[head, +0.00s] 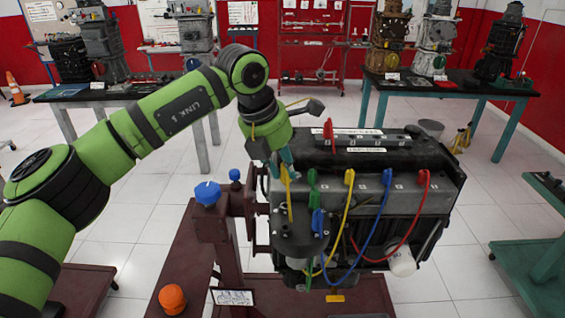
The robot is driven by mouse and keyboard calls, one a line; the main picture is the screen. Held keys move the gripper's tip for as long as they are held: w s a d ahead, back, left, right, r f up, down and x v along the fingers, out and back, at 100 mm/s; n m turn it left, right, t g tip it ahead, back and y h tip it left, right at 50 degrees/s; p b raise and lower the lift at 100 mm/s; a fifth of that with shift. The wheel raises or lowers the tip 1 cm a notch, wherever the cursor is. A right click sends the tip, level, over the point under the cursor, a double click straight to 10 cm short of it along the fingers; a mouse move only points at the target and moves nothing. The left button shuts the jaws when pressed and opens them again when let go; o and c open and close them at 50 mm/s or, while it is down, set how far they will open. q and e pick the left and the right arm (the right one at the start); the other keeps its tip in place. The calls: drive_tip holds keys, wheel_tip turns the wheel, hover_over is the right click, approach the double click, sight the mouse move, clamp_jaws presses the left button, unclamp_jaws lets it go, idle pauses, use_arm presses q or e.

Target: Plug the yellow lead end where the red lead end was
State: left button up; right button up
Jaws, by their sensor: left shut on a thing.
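My left gripper (285,166) reaches in over the left end of the grey engine block (410,207). It is shut on a yellow lead end (286,176), and a yellow strand hangs below it. Another yellow boot (349,177) is on the engine's front face, its lead curving down left. A red boot (423,179) sits further right, its lead looping down left. Another red piece (329,130) stands upright on the engine's top. The dark distributor-like part (300,238) is at the lower left. Its sockets are too small to tell apart. My right gripper is not in view.
Blue boots (387,178) and green boots (312,178) with their leads crowd the engine front. A blue knob (207,192) and an orange knob (172,299) are on the dark red stand (185,255). Tables with other engines stand behind. Air above the engine's right is clear.

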use_arm(q)
drive_tip(key=shift+w, duration=0.15)
drive_tip(key=shift+f, duration=0.2)
drive_tip(key=shift+f+b, duration=2)
drive_tip(key=shift+f, duration=0.55)
drive_tip(key=shift+f+b, duration=0.9)
drive_tip(key=shift+b, duration=0.15)
idle(0.5)
drive_tip(key=o, duration=1)
drive_tip(key=shift+r, duration=0.1)
